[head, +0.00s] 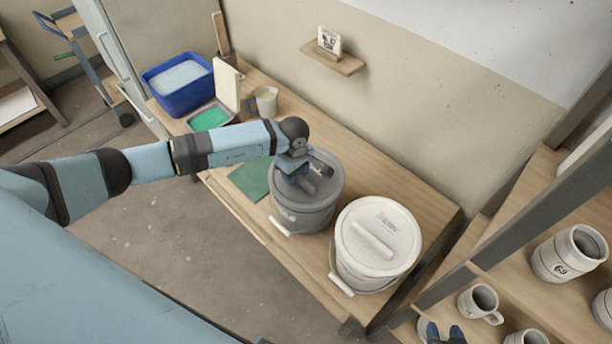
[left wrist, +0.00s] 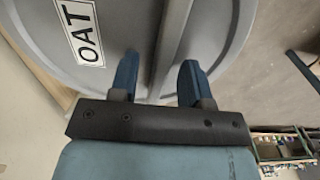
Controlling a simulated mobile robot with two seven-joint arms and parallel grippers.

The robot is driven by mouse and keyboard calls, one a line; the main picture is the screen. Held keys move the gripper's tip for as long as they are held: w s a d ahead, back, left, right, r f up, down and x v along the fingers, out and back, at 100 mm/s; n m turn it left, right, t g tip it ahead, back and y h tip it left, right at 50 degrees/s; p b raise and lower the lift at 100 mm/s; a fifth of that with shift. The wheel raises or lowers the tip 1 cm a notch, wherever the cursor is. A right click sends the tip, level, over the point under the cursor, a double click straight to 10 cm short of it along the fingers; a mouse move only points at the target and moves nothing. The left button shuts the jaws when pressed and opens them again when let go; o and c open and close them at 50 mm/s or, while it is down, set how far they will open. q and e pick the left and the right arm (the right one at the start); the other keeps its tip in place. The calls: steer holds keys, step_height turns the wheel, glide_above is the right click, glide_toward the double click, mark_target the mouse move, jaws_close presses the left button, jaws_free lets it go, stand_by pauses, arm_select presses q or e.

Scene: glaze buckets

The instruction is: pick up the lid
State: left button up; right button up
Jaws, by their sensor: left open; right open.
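A grey lid (head: 328,168) with a raised bar handle sits on the grey bucket (head: 303,216). In the left wrist view the grey lid (left wrist: 115,20) shows a white label with dark letters. My left gripper (head: 308,187) is over this lid, partly hiding its handle. In the left wrist view my left gripper (left wrist: 160,72) is open, with the handle (left wrist: 172,42) running between its fingers; contact cannot be told. A white lid (head: 390,225) with its own bar handle sits on the white bucket (head: 362,272).
The wooden table (head: 436,208) also bears a blue tub (head: 170,92), a green-filled tray (head: 212,118), a mug (head: 265,101) and a green mat (head: 250,179). A shelf (head: 550,210) with mugs stands at the right. A small wall shelf (head: 335,62) hangs behind.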

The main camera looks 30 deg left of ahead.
arm_select(q)
steer(key=shift+f+b, duration=0.2)
steer(key=shift+b, duration=0.15)
stand_by(0.4)
jaws_close()
